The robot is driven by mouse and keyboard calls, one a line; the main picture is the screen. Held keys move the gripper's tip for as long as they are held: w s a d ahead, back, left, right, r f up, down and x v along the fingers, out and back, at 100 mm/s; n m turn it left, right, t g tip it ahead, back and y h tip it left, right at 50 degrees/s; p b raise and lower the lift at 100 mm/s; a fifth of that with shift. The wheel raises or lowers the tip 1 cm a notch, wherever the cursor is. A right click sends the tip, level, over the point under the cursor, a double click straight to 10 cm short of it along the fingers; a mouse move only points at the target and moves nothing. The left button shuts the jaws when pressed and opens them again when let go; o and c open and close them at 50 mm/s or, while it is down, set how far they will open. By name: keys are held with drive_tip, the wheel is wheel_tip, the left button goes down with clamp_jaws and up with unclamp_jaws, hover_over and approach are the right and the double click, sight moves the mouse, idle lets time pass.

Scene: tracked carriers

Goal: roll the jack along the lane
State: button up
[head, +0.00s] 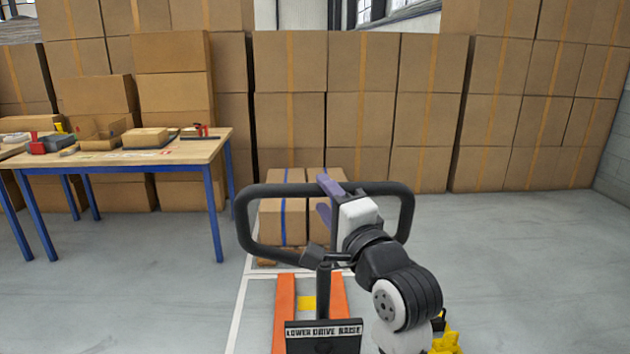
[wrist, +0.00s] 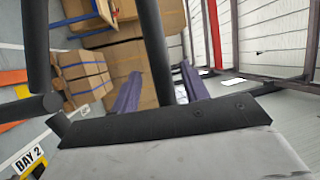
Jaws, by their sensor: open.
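The jack stands in front of me in the head view. Its black loop handle (head: 250,235) is upright, above a plate reading LOWER DRIVE RAISE (head: 323,332). Its orange forks (head: 284,300) point away from me. My gripper (head: 325,198) is at the top bar of the loop, right of its middle, with purple fingers open. In the wrist view, a black handle bar (wrist: 153,45) runs between the spread fingers of my gripper (wrist: 160,88). I cannot tell whether they touch it. The lane is marked by a white line (head: 237,320) on the left; my arm hides part of the right side.
Strapped cartons (head: 283,220) stand on a low pallet beyond the forks. A blue-legged workbench (head: 130,160) stands left of the lane. Stacked boxes (head: 360,120) line the back. A yellow object (head: 447,340) shows beside my arm. Grey floor (head: 530,260) is clear to the right.

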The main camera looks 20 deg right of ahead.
sight(315, 185)
drive_tip(key=shift+p+x, duration=0.3)
drive_tip(key=shift+x, duration=2.05)
clamp_jaws()
